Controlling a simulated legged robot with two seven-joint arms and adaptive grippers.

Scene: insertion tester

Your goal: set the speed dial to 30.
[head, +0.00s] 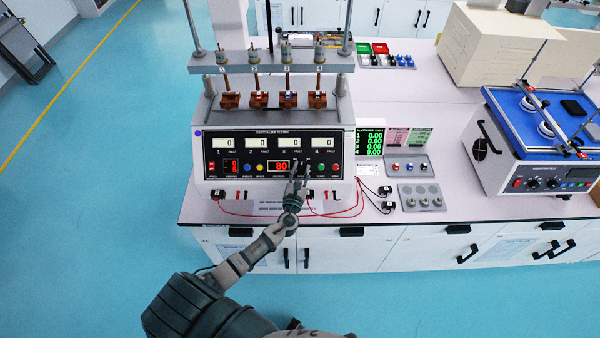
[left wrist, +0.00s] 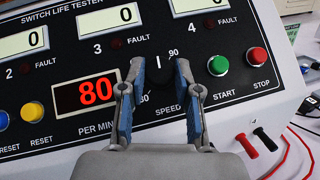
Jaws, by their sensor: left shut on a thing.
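The switch life tester (head: 272,152) stands on the bench in the head view. Its black speed dial (left wrist: 158,70) shows in the left wrist view between my fingers, with a white pointer line standing nearly straight up. Scale marks 30 and 90 show beside it. The red display (left wrist: 86,93) reads 80 per minute; it also shows in the head view (head: 279,166). My left gripper (left wrist: 158,72) is shut on the speed dial, one finger on each side; in the head view the gripper (head: 299,170) covers the dial. My right gripper is not in view.
The green start button (left wrist: 220,65) and red stop button (left wrist: 257,56) sit right of the dial. Red cables (head: 345,208) lie on the bench front. A vibration tester (head: 540,150) stands at the right.

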